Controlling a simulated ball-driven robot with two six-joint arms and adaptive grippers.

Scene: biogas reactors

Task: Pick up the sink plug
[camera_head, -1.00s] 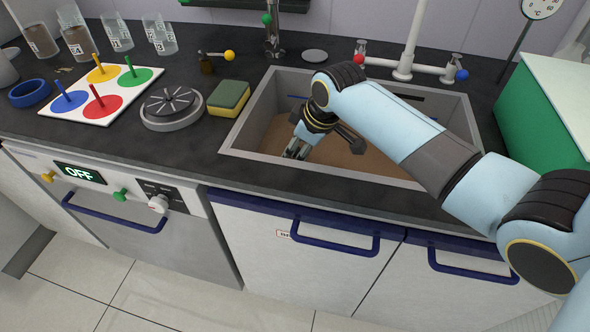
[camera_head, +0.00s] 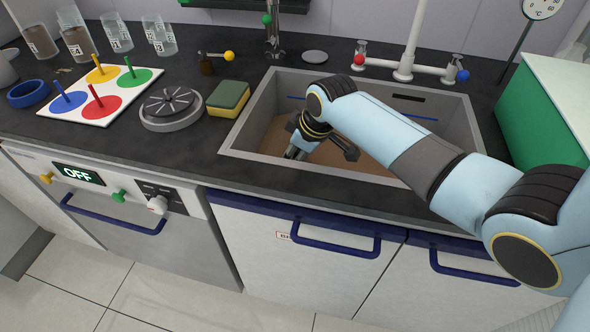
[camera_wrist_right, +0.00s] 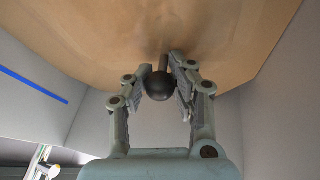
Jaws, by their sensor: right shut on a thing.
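The sink plug (camera_wrist_right: 160,86) shows in the right wrist view as a dark round knob with a short stem. It sits between the fingers of my right gripper (camera_wrist_right: 161,74), which are shut on it. The stem end meets or overlaps brown liquid in that view; I cannot tell whether the plug is seated or lifted. In the head view my right gripper (camera_head: 295,153) points down into the sink (camera_head: 247,116), near its front left, and the plug is hidden there. My left gripper is not in view.
A sponge (camera_head: 228,97) and a round grey strainer-like disc (camera_head: 171,104) stand left of the sink. The faucet (camera_head: 404,70) with red and blue knobs is behind it. A green box (camera_head: 540,115) stands at right. The sink walls surround the gripper.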

